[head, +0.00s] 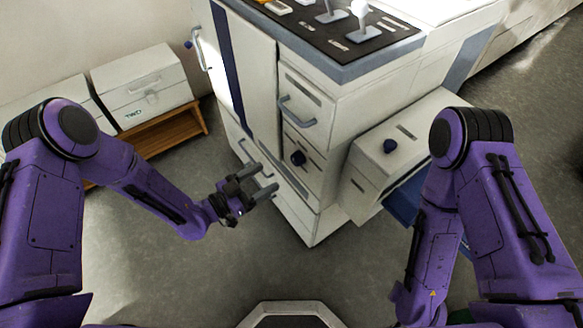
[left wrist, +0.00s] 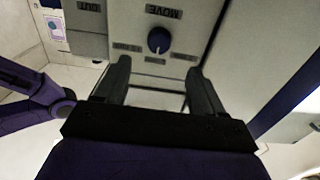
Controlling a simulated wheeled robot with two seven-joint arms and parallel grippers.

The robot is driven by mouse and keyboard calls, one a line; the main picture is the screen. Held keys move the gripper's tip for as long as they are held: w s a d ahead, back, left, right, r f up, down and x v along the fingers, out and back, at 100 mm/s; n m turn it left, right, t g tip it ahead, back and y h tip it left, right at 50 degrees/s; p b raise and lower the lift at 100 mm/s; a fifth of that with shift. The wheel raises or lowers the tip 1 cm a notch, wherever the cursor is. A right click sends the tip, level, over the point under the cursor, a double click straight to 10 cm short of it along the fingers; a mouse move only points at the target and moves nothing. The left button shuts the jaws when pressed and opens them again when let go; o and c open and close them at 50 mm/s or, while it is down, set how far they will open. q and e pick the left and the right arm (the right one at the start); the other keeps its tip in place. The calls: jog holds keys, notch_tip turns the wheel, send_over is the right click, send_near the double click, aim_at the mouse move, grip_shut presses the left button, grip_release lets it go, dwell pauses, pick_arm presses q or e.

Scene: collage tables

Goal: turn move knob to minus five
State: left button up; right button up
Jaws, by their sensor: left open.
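The move knob (head: 298,158) is a dark blue round knob on the pale cabinet's front, below a drawer handle. In the left wrist view the knob (left wrist: 159,40) shows beside the upside-down word MOVE, with small labels around it that are too blurred to read. Its pointer setting cannot be told. My left gripper (head: 264,179) is open and empty, in front of the cabinet and a little left of and below the knob. In the left wrist view its two fingers (left wrist: 159,72) point toward the panel, with the knob beyond them and apart from them. My right gripper is out of view.
A grey handle (head: 297,112) sticks out above the knob. A white box (head: 400,140) with another dark blue knob (head: 390,146) stands to the right. Levers rise from the black top panel (head: 340,42). A wooden bench (head: 160,138) holds white boxes. The floor before the cabinet is clear.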

aim_at(294, 161)
pick_arm(q)
jog(key=x, duration=1)
jog(key=shift+s, duration=0.1)
jog(key=c, duration=1.1)
